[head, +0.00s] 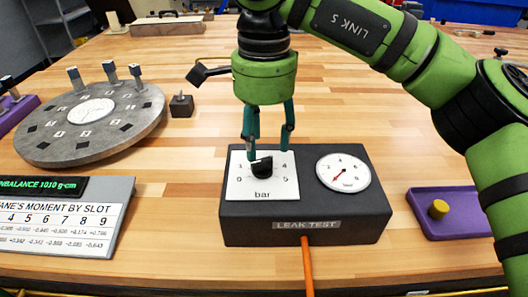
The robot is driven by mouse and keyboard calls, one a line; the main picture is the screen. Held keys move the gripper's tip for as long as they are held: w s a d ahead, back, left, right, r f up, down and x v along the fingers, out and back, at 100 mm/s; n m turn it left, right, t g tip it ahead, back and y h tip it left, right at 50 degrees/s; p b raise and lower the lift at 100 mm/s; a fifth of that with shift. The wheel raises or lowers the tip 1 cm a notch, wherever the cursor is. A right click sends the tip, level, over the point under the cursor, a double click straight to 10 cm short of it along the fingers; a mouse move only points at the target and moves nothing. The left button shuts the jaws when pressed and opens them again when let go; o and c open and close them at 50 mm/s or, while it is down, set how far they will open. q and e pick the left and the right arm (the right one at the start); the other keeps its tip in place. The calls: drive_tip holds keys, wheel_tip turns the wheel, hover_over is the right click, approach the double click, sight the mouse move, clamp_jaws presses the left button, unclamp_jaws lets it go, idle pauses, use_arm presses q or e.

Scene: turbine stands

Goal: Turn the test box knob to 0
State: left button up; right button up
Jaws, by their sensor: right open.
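The leak test box (300,218) is a dark box on the wooden table, with a white "bar" dial plate (240,188) on its top left. The black knob (262,168) sits in the middle of the plate; 0 is printed at lower left, 1 above it, 4 and 5 at right. Which number the knob points at is not clear. My right gripper (268,152) comes down from above, open, fingertips on either side of and just behind the knob. Whether they touch it cannot be told. My left gripper is not in view.
A round gauge (343,173) on the box has its red needle pointing lower left. An orange cable (308,268) leaves the box front. A grey slotted disc (92,125) and an unbalance display (60,215) stand left; a purple tray (460,222) lies right.

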sight(264, 162)
wheel_tip(264, 162, up, 7)
drive_tip(key=shift+r, duration=0.15)
drive_tip(key=shift+r, duration=0.1)
